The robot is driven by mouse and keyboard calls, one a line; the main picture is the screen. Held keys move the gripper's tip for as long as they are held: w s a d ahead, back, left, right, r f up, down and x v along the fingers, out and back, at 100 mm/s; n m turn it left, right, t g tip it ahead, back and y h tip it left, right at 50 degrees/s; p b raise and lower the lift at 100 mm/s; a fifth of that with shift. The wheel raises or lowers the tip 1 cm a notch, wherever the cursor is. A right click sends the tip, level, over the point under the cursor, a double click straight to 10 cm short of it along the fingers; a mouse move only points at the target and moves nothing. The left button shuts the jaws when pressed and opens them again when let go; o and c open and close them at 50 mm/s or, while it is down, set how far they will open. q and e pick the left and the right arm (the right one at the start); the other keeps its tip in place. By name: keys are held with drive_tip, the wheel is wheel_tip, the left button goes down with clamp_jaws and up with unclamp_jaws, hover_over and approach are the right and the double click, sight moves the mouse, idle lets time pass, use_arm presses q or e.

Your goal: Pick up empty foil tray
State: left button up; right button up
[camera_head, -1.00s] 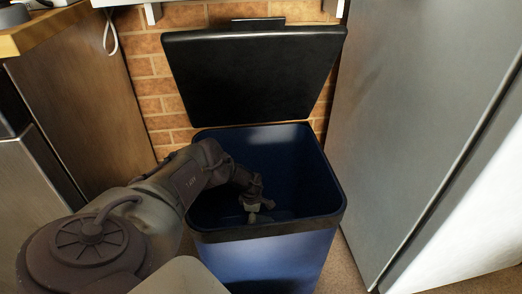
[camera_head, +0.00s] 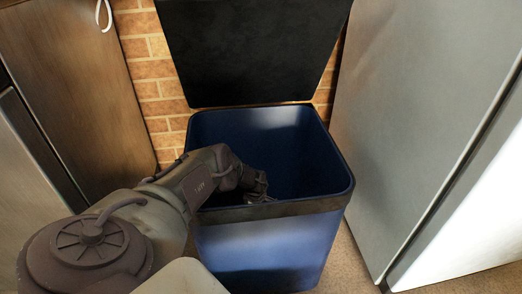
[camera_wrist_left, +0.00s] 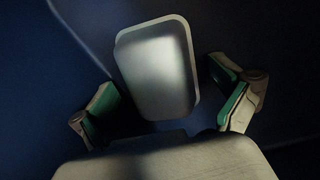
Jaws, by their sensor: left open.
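The foil tray (camera_wrist_left: 157,70) is a pale rounded rectangle lying inside the blue bin in the left wrist view. My left gripper (camera_wrist_left: 168,105) is open, with one green-padded finger on each side of the tray's near part. I cannot tell whether either finger touches it. In the head view my left arm reaches over the bin's left side, and the gripper (camera_head: 262,197) is down inside the blue bin (camera_head: 265,240), mostly hidden by the front rim. The tray is hidden in the head view. My right gripper is in neither view.
The bin's black lid (camera_head: 255,50) stands open at the back against a brick wall (camera_head: 150,70). A wooden cabinet (camera_head: 85,90) stands at left and a grey fridge-like cabinet (camera_head: 410,110) close at right. Little floor shows around the bin.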

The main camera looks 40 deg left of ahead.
use_arm(q)
drive_tip(key=c, duration=1.1)
drive_tip(key=shift+o, duration=0.2)
drive_tip(key=shift+r, duration=0.2)
